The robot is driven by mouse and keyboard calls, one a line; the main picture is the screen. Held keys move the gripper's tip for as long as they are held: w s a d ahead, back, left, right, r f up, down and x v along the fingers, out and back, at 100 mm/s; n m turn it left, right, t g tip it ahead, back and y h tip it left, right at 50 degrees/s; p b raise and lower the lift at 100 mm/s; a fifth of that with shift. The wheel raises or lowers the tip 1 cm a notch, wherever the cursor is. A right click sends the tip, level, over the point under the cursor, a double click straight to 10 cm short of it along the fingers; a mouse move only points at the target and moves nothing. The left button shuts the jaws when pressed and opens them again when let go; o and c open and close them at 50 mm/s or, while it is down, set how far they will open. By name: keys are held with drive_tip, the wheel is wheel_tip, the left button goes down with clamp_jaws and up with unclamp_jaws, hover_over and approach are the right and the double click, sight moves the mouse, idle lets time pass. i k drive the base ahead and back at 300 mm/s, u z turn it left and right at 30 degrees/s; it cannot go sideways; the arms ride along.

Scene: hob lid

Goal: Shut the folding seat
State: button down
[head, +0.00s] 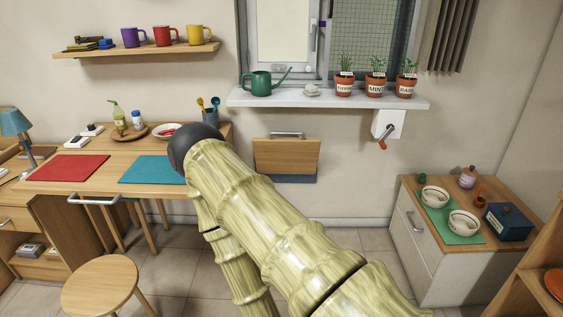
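What looks like the folding seat (287,157) is a light wooden panel on the back wall, below the window sill. A metal bar handle (287,134) runs along its top edge. A blue-grey strip (290,179) shows under it. The panel looks close to the wall, but I cannot tell its exact angle. My bamboo-textured arm crosses the middle of the view, in front of the area left of and below the panel. My gripper is not in view.
A wooden table (67,188) with red and teal mats stands left, a round stool (101,286) before it. A cabinet (431,253) with bowls stands right. A crank (384,138) hangs under the sill (330,99). Tiled floor (369,238) is clear before the cabinet.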

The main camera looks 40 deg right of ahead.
sight(284, 156)
drive_tip(key=u, duration=0.85)
drive_tip(key=k, duration=0.1)
drive_tip(key=z, duration=1.75)
drive_tip(key=i, duration=1.15)
drive_tip(key=u, duration=0.55)
